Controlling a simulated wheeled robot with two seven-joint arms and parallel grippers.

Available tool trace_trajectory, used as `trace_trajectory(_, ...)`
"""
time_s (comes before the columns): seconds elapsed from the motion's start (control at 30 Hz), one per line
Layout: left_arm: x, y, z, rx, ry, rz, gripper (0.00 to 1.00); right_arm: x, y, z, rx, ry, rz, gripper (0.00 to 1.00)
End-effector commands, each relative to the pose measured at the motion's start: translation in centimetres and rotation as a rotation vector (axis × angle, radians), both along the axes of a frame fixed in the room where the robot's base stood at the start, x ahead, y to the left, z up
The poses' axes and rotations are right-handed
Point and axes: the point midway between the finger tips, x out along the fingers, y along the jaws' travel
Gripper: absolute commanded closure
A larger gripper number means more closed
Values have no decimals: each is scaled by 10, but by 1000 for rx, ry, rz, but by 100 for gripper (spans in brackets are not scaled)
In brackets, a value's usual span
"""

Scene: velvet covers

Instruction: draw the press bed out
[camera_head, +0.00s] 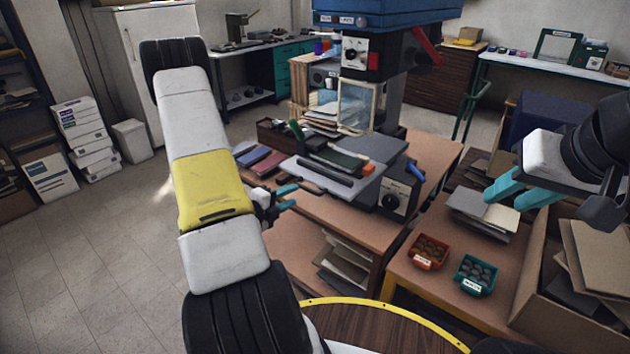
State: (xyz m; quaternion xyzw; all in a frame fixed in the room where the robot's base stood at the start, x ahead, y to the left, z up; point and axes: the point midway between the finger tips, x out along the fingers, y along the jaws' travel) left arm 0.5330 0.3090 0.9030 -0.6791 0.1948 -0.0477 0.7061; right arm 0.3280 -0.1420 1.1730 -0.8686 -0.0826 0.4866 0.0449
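The press has a blue head (385,14) on a dark column above the wooden table. Its grey press bed (312,178) lies low at the front, with dark and green book covers (338,160) on it. A dark bar, apparently its handle, runs along the bed's front-left edge. My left gripper (294,196) is at this front edge, close to the bar. Its two teal fingers look apart; whether they touch the bar cannot be told. My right gripper (512,194) is open and empty above grey boards at the right, away from the press.
An orange bin (429,251) and a teal bin (475,275) stand on the lower right table. A cardboard box (545,300) with boards is at the far right. A dark control box (396,190) sits right of the bed. The floor at left is open.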

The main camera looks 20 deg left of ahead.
Motion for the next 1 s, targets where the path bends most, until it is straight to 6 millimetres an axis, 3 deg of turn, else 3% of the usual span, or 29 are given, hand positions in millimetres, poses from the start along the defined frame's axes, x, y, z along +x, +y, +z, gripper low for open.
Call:
trace_trajectory(0.23, -27, 10, 6, 1, 1, 1, 66, 0, 0, 0, 0, 0, 0, 66)
trace_trajectory(0.7, -29, 10, 6, 0, 1, 0, 66, 0, 0, 0, 0, 0, 0, 66)
trace_trajectory(0.87, -18, 11, 15, 7, 42, 14, 66, 0, 0, 0, 0, 0, 0, 66)
trace_trajectory(1.0, 8, 16, 40, -1, 164, 96, 66, 0, 0, 0, 0, 0, 0, 66)
